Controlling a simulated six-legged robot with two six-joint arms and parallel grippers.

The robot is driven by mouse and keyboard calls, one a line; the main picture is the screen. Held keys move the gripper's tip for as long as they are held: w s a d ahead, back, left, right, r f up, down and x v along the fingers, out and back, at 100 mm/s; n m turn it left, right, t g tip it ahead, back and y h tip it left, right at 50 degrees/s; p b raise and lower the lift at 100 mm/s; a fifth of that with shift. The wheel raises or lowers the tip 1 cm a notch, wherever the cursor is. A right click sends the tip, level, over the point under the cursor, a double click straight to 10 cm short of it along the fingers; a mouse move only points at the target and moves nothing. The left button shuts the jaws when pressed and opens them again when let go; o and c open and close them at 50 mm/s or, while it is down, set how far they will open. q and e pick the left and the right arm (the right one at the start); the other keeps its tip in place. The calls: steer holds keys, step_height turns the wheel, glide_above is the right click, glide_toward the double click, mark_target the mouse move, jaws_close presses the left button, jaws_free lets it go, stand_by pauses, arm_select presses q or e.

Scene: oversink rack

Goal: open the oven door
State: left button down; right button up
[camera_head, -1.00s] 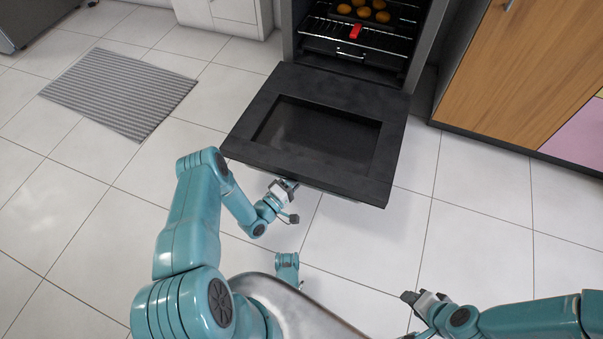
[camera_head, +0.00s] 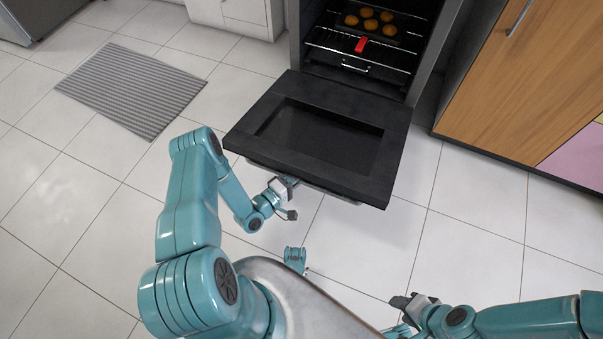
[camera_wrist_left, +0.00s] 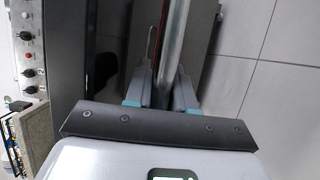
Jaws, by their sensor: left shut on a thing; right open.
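The oven door (camera_head: 396,150) is a dark panel with a recessed window, folded far down and out in front of the oven (camera_head: 297,30). My left gripper (camera_head: 287,184) is at the door's outer edge, partly hidden by the door. In the left wrist view my left gripper (camera_wrist_left: 162,92) has its fingers on both sides of the silver door handle (camera_wrist_left: 174,45) and is shut on it. My right gripper (camera_head: 412,301) is open and empty above the floor at the lower right, apart from the door.
Inside the oven a tray of round golden items (camera_head: 368,20) sits on a wire rack, with a red piece (camera_head: 361,44) at its front. A wooden cabinet (camera_head: 545,75) stands at right. A striped mat (camera_head: 132,86) lies at left. The tiled floor between is clear.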

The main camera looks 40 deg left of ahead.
arm_select(q)
steer(key=shift+s, duration=0.15)
steer(key=c, duration=1.1)
jaws_free()
steer(key=shift+o, duration=0.2)
steer(key=s+a+p, duration=0.2)
steer(key=s+p, duration=0.1)
steer(key=s, duration=1.3)
steer(key=shift+a+r, duration=0.15)
steer(key=shift+a, duration=0.1)
